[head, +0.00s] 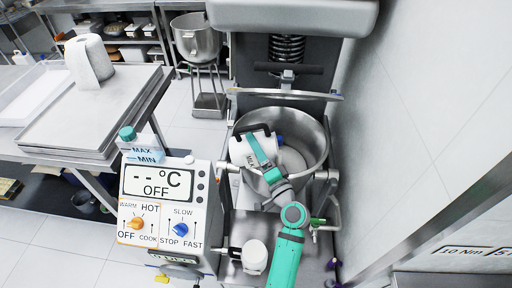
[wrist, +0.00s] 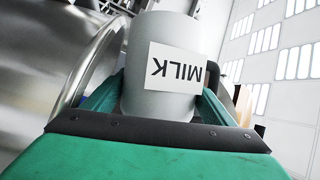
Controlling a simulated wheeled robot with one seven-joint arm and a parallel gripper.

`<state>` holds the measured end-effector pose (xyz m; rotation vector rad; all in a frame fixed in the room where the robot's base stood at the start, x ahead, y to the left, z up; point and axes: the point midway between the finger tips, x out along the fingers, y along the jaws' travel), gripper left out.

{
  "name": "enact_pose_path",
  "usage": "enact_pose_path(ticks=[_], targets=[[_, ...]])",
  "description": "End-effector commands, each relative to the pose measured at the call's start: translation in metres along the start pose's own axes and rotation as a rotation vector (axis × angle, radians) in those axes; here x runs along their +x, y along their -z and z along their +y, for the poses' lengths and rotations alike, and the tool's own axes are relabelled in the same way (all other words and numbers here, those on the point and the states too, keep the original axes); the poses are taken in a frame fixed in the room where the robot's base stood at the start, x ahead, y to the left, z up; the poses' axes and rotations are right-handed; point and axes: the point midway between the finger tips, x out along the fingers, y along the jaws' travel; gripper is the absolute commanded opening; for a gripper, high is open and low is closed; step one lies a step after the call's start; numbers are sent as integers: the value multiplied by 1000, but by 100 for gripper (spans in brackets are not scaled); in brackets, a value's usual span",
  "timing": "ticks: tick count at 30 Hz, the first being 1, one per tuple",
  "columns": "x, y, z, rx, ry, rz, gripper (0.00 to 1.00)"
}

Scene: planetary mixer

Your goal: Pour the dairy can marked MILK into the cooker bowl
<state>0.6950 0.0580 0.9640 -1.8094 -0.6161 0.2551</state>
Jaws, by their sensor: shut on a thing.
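The dairy can (head: 243,151) is pale grey-white with a dark handle. In the wrist view, the can (wrist: 160,100) has a white label reading MILK, upside down in that picture. My teal gripper (head: 259,150) is shut around the can's body; its fingers (wrist: 163,95) flank it in the wrist view. The can is over the left part of the steel cooker bowl (head: 324,147) and looks tilted towards lying on its side, with a blue part at its right end. My gripper hides part of the can and bowl. I cannot tell whether any milk is flowing.
The control box (head: 162,200) with dials and a display reading OFF stands left of the bowl. A second white container (head: 255,256) sits in front of the bowl. The mixer head (head: 290,15) is above and behind. A wall (head: 420,110) closes the right side.

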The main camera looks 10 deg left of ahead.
Motion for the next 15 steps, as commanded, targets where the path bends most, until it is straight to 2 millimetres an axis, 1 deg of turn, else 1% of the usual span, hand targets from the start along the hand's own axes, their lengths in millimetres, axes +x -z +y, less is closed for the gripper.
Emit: enact_pose_path(ticks=[3, 15], targets=[[0, 0, 1, 28, 14, 8, 28], [0, 0, 0, 38, 19, 10, 28]])
